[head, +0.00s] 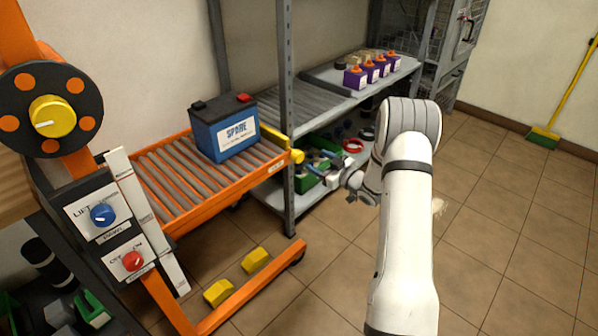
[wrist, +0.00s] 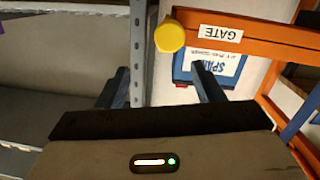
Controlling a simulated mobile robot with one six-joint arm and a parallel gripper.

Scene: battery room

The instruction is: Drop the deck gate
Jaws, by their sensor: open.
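The orange roller deck (head: 190,205) carries a blue battery marked SPARE (head: 224,128). At the deck's right end a yellow bar (head: 270,127) stands by a round yellow knob (head: 297,156). In the wrist view the yellow knob (wrist: 169,36) sits at the left end of an orange bar with a white GATE label (wrist: 220,33). My gripper (wrist: 160,68) is open and empty. Its fingers point toward the deck end, with the knob ahead between their lines, apart from it. In the head view my gripper (head: 314,162) is just right of the knob.
A grey rack post (head: 287,110) stands close beside the knob; it also shows between my fingers. The rack shelf (head: 330,95) holds several purple batteries (head: 368,72). A control panel (head: 105,215) with LIFT and red knobs is at left. Tiled floor (head: 490,210) at right is clear.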

